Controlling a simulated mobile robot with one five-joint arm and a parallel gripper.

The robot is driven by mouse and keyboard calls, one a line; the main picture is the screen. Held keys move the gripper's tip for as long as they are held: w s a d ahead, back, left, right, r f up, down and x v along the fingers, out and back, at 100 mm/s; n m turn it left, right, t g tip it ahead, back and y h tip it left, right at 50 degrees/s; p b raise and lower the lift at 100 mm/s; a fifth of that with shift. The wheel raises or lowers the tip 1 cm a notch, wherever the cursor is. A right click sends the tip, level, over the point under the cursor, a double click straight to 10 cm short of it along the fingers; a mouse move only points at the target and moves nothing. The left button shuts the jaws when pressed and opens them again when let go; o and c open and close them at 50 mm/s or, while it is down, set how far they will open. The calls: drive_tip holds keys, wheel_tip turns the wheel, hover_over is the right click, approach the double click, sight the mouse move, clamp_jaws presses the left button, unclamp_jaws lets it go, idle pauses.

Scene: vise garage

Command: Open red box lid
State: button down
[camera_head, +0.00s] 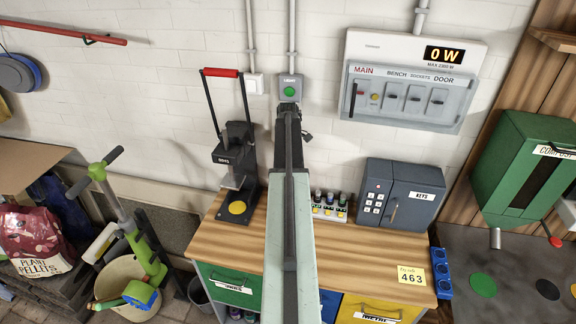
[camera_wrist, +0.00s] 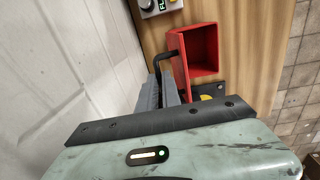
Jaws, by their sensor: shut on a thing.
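The red box (camera_wrist: 204,51) is in the wrist view, on the wooden bench; its hollow red interior shows. A bent black handle (camera_wrist: 164,55) stands at its left edge.
A black press (camera_head: 236,172) with a red-gripped lever stands left of my arm. To the right are a fuse rack (camera_head: 329,208) and a grey key safe (camera_head: 398,190). The wall with its green-button box (camera_head: 290,89) is close. Some bench top (camera_head: 350,262) is clear at the front.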

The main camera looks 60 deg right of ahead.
drive_tip(key=shift+w+d, duration=0.1)
drive_tip(key=shift+d, duration=0.05)
drive_tip(key=c, duration=1.5)
unclamp_jaws()
drive_tip(key=shift+c, duration=0.2)
drive_tip(key=shift+r, duration=0.1)
wheel_tip(320, 180, up, 8)
drive_tip(key=p, duration=0.7)
drive_tip(key=shift+a+p, duration=0.3)
drive_tip(key=shift+p, duration=0.1)
drive_tip(key=shift+f, duration=0.2)
